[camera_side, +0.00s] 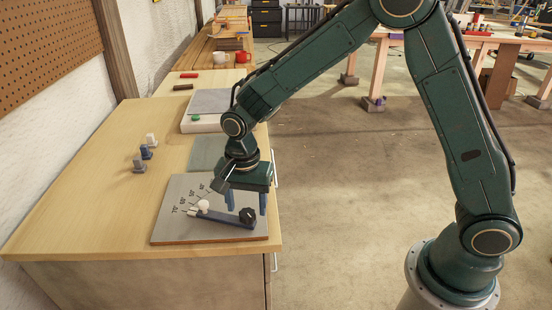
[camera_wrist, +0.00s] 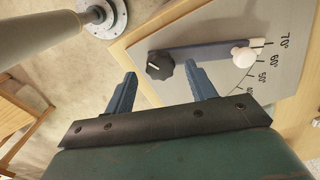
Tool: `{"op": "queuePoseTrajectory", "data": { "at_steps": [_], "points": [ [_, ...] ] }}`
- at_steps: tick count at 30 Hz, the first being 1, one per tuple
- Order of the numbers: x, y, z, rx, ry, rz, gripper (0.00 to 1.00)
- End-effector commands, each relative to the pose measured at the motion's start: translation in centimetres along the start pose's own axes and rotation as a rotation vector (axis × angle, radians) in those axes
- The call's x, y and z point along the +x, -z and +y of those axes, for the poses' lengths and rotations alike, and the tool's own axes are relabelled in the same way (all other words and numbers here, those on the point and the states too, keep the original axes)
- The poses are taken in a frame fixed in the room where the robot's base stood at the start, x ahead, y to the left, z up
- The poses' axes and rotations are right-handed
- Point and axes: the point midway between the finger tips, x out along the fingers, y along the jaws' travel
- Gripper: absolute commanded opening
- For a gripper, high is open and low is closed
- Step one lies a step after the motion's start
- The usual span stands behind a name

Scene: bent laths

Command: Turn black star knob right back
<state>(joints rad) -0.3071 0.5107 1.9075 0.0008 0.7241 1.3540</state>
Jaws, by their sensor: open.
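The black star knob (camera_side: 248,215) sits at the right end of a dark blue bar (camera_side: 222,215) on a grey angle plate (camera_side: 180,233). A white ball knob (camera_side: 203,205) stands at the bar's other end, near the printed degree marks. My gripper (camera_side: 247,204) points down over the plate, open and empty. In the wrist view its two blue fingers (camera_wrist: 160,75) are apart, and the black star knob (camera_wrist: 160,65) shows beyond and between their tips. I see no contact with the knob. The white ball knob (camera_wrist: 243,56) shows to the right.
Several small bolt-like pieces (camera_side: 146,153) stand at the bench's left. A greenish mat (camera_side: 207,153) and a pale box with a green button (camera_side: 196,118) lie behind the plate. The bench's left front is clear.

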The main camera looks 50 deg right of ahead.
Motion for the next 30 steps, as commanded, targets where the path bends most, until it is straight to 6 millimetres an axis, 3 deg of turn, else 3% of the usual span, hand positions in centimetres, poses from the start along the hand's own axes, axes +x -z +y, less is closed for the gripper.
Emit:
{"op": "queuePoseTrajectory", "data": {
  "at_steps": [6,17,24,30],
  "points": [
    [1.6,0.0,0.0,0.000,0.001,0.000,0.56],
    [1.9,0.0,0.0,0.000,0.001,0.000,0.56],
    [1.9,0.0,0.0,0.000,0.001,0.000,0.11],
    [1.9,0.0,0.0,-0.006,0.001,0.000,0.11]
  ]
}}
